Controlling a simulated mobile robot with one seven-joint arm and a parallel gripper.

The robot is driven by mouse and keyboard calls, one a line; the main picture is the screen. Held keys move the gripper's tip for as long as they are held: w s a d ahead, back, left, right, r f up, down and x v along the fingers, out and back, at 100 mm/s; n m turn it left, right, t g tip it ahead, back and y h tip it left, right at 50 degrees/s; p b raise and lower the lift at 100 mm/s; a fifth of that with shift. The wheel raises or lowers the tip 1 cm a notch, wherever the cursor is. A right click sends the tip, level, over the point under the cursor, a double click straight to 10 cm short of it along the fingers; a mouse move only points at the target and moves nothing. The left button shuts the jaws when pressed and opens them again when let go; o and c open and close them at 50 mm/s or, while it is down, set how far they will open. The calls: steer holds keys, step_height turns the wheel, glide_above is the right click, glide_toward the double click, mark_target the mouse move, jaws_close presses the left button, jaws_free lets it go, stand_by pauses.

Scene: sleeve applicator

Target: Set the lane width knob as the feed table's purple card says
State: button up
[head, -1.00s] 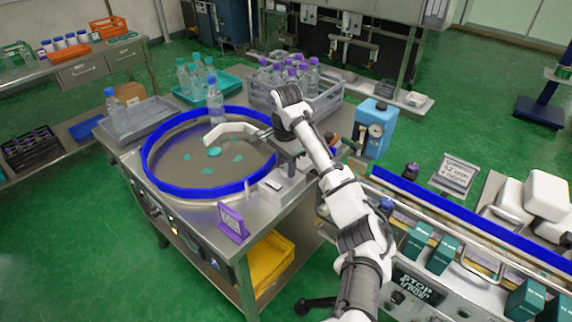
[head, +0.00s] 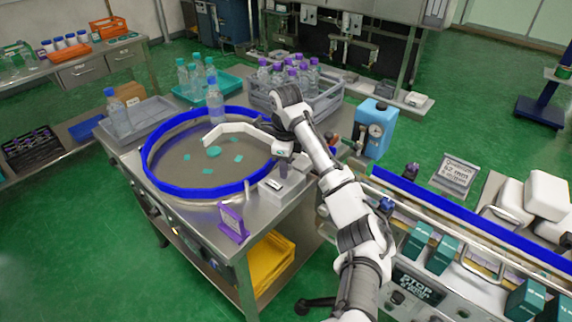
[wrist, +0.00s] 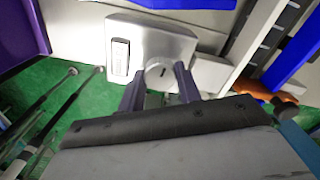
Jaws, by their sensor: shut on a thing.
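The lane width knob (wrist: 160,74) is a round, pale grey knob on a grey box with a small display (wrist: 120,57). In the head view this box (head: 291,187) stands at the right front corner of the feed table (head: 205,208). My gripper (wrist: 163,78) points at the box, with its two dark fingers on either side of the knob, shut on it. In the head view my gripper (head: 284,169) hides the knob. The purple card (head: 232,223) stands on the table's front edge; its writing is too small to read.
A blue-rimmed turntable (head: 163,181) takes up the middle of the table, just left of my gripper. A blue device with a gauge (head: 373,129) stands at the right. A conveyor (head: 475,227) with teal boxes runs off to the right. A grey crate (head: 318,100) holds purple-capped bottles.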

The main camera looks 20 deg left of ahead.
steer(key=m, duration=0.6)
steer(key=shift+m, duration=0.3)
stand_by(0.5)
steer(key=o, duration=1)
